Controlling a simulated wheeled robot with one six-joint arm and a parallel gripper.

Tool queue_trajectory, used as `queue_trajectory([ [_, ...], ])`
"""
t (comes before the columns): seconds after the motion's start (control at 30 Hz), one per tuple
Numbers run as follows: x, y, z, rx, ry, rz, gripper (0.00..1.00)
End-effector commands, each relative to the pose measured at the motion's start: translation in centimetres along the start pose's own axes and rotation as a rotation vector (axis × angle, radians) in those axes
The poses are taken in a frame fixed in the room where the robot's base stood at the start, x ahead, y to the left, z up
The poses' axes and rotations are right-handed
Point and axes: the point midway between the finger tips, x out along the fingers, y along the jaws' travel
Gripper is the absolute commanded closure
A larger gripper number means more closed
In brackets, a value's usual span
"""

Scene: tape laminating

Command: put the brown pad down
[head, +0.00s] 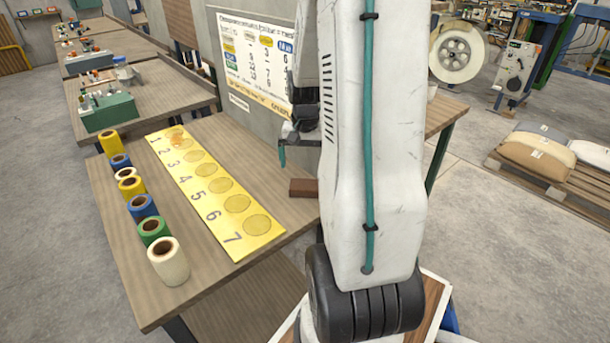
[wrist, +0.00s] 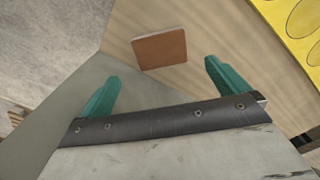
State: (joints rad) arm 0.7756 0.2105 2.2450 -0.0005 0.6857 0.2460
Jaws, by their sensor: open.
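The brown pad (head: 303,187) lies on the wooden table (head: 130,262), to the right of the yellow numbered strip and partly behind my arm in the head view. In the wrist view the brown pad (wrist: 160,49) lies flat on the table, beyond and between the two green fingertips. My gripper (wrist: 158,80) is open with nothing between its fingers, and I see a gap between them and the pad. In the head view one green finger (head: 282,155) shows above the table; the rest is hidden behind my arm.
The yellow strip (head: 210,181), numbered 1 to 7 with round spots, lies across the table. Several tape rolls (head: 167,261) in white, green, blue and yellow stand along its left side. A printed board (head: 252,60) stands at the table's back. Table around the pad is bare.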

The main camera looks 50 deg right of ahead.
Motion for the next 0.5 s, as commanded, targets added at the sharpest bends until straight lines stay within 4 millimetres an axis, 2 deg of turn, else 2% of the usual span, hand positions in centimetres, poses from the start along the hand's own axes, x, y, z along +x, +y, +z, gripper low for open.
queue_trajectory([
  [0.1,-2.0,0.0,-0.1,0.000,0.003,-0.001,0.00],
  [0.33,-4.2,-0.5,0.5,-0.019,0.005,-0.001,0.00],
  [0.43,-6.0,-2.2,2.3,-0.081,0.014,-0.004,0.00],
  [0.5,-8.0,-4.0,4.8,-0.163,0.025,-0.007,0.00],
])
